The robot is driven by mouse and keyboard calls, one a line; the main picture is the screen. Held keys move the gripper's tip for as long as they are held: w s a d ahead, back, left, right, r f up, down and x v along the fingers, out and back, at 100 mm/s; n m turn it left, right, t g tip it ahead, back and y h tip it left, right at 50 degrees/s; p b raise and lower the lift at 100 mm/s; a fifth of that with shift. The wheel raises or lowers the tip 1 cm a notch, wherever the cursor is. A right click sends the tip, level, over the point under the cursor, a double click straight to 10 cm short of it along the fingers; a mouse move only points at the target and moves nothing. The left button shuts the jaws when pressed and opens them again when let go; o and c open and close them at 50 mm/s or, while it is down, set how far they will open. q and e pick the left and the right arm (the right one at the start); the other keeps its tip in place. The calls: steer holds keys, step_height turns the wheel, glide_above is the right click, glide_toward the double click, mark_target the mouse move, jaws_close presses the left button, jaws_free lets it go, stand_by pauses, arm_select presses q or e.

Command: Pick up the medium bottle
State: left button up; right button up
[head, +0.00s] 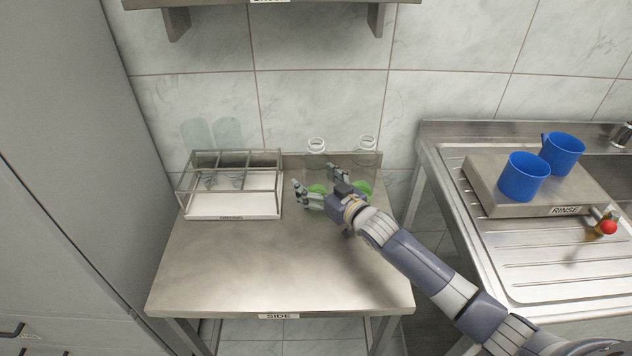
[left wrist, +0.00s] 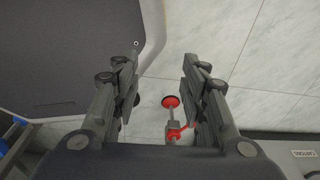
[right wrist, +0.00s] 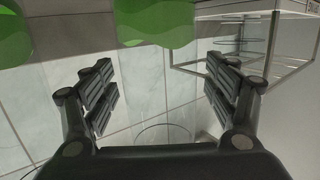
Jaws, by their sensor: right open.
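Two clear bottles with green liquid low inside stand side by side at the back of the side table (head: 240,265): a left bottle (head: 316,146) and a right bottle (head: 366,143). I cannot tell which is the medium one. My right gripper (head: 317,183) is open in front of the left bottle, hiding part of it. In the right wrist view, the fingers (right wrist: 165,85) are apart; a green band (right wrist: 155,22) shows above them and a faint clear rim (right wrist: 165,130) between them. My left gripper (left wrist: 162,62) is open and empty, away from the table.
A framed rack (head: 235,205) with a white base stands left of the bottles, with clear glass shapes (head: 228,133) at its back. Right of the table, a sink counter holds two blue mugs (head: 522,178) on a raised block (head: 490,190). The table's front is clear.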

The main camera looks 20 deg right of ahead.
steer(key=c, duration=1)
arm_select(q)
steer(key=shift+s+a, duration=0.2)
steer(key=shift+s, duration=0.6)
steer(key=shift+w, duration=0.15)
arm_select(e)
steer(key=shift+r, duration=0.1)
steer(key=shift+r, duration=0.5)
step_height(320, 180, up, 3)
steer(key=shift+f, duration=0.15)
arm_select(q)
step_height(320, 180, up, 4)
steer(key=p, duration=0.3)
steer(key=shift+w+f+p, duration=0.1)
steer(key=shift+p, duration=0.3)
arm_select(e)
glide_toward(316, 170)
steer(key=d, duration=0.1)
steer(key=s+d+r, duration=0.1)
steer(key=s+d, duration=0.1)
steer(key=d, duration=0.1)
steer(key=shift+s+r, duration=0.15)
steer(key=shift+r, duration=0.2)
